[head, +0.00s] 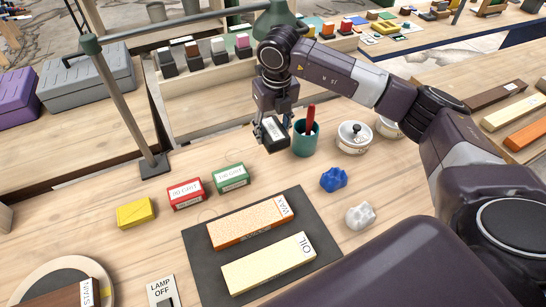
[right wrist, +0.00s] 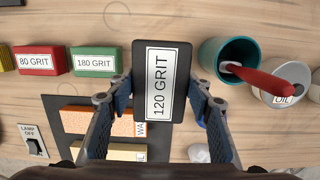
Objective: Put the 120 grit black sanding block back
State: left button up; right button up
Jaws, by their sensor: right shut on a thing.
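The black sanding block (head: 273,134), labelled 120 GRIT, is in my right gripper (head: 273,112). It is held above the bench, just left of the teal cup. In the right wrist view the black block (right wrist: 161,62) sits between the two fingers of my right gripper (right wrist: 162,92), its label facing the camera. On the bench to its left are the green 180 GRIT block (head: 231,177) and the red 80 GRIT block (head: 186,194). The yellow block (head: 136,212) lies farther left. My left gripper is not in view.
The teal cup (head: 305,143) with a red-handled tool stands close beside the held block. Round tins (head: 354,138) are to its right. A dark mat (head: 205,270) holds two planks. A lamp post (head: 128,110) rises at left. Bench between green block and cup is clear.

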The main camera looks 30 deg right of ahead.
aim_at(272, 166)
notch_tip(272, 166, down, 12)
jog(key=shift+f+p, duration=0.15)
jog(key=shift+p, duration=0.95)
jog(key=shift+f, duration=0.15)
jog(key=shift+f, duration=0.2)
jog(key=o, duration=1.2)
